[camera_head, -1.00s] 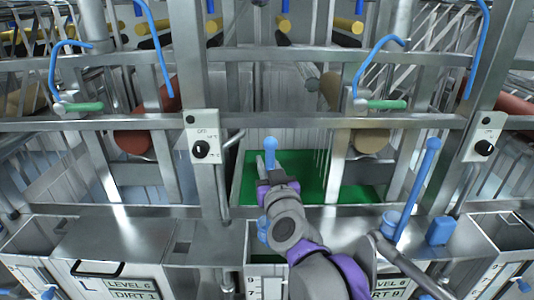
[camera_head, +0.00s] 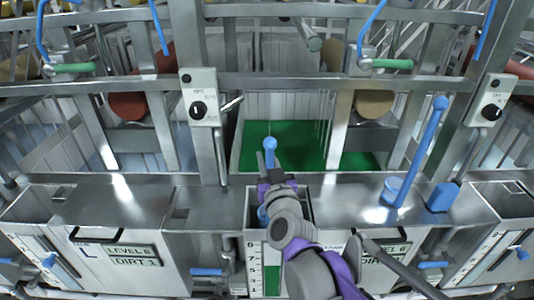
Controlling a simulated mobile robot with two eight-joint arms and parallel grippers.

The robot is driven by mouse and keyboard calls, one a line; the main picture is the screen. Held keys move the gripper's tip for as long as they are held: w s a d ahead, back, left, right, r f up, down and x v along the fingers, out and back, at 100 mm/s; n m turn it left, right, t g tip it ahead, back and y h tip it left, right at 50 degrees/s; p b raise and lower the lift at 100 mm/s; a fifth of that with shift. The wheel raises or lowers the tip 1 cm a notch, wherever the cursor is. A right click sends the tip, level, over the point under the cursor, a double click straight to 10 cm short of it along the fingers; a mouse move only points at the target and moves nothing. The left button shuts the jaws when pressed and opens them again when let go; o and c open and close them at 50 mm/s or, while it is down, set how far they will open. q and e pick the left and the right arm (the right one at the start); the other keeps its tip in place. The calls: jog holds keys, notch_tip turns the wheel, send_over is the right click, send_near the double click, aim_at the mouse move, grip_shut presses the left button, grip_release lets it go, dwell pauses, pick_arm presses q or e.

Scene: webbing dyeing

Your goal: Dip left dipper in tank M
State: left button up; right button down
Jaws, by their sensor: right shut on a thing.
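My right gripper (camera_head: 266,180) is shut on a blue dipper (camera_head: 270,145), whose round knob sticks up above the fingers. Its lower part shows blue below the gripper, at the small front opening of the middle tank (camera_head: 306,206). I cannot tell how far down the dipper reaches, since my arm hides much of it. Green liquid (camera_head: 300,140) fills the middle tank behind. No letter M is visible. My left gripper is not in view.
A second blue dipper (camera_head: 418,150) leans upright on the metal ledge at right, by a blue block (camera_head: 442,197). The left tank (camera_head: 118,207) bears the letter L. Steel rails and a control box (camera_head: 199,97) stand behind the gripper.

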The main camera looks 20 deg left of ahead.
jog(key=shift+f+b, duration=4.35)
jog(key=shift+f, duration=3.35)
jog(key=shift+s+f, duration=0.1)
jog(key=shift+f, duration=0.1)
notch_tip(320, 180, up, 27)
jog(key=p, duration=1.1)
jog(key=shift+r, duration=0.15)
